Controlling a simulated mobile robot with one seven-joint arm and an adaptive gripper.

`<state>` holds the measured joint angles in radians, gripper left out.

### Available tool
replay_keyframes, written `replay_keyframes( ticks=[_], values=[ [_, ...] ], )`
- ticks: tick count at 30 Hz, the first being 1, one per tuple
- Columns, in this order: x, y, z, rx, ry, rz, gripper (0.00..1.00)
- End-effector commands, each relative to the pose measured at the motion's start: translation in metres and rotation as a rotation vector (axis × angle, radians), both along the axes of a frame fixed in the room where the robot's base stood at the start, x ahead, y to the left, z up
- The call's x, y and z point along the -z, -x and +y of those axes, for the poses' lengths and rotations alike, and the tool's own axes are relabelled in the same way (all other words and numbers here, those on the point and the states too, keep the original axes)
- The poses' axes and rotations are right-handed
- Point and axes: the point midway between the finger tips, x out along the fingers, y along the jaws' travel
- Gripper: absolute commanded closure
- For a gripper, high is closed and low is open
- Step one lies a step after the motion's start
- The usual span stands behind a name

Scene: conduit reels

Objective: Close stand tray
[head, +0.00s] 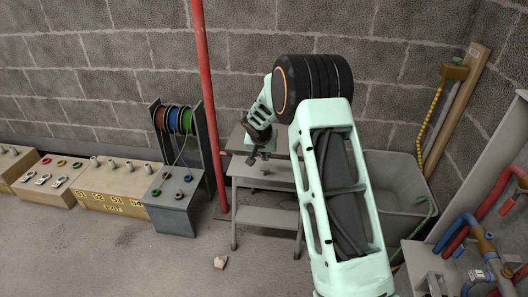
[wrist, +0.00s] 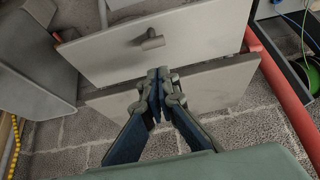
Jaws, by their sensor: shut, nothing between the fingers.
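The grey stand (head: 267,216) is against the wall in the head view, beside a red pipe. Its tray (head: 280,175) is a flat grey panel with a small knob (head: 265,171) on it. In the wrist view the tray (wrist: 205,40) is in the upper part, with the knob (wrist: 150,40) on its face. A second grey panel (wrist: 220,85) of the stand lies below it, with a dark gap between them. My gripper (wrist: 158,78) is shut and empty, with its tips over that gap, short of the knob. In the head view my gripper (head: 258,158) is just above the tray.
A red pipe (head: 205,100) rises just left of the stand. Cable reels (head: 173,119) stand beyond it, with wooden boxes (head: 110,180) further left. A grey bin (head: 395,180) is on the right. A small pale lump (head: 220,262) lies on the open floor.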

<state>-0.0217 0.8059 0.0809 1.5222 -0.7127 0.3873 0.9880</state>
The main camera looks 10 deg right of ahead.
Motion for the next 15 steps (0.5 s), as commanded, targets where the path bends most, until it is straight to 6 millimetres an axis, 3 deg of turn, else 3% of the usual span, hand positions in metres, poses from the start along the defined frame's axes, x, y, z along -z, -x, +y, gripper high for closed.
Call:
replay_keyframes(
  ticks=[1, 6, 15],
  values=[
    [0.012, 0.004, 0.002, -0.004, 0.002, 0.005, 1.0],
    [0.026, 0.007, 0.003, -0.003, 0.001, 0.003, 1.0],
    [0.029, 0.008, 0.003, -0.002, 0.001, 0.001, 1.0]
  ],
)
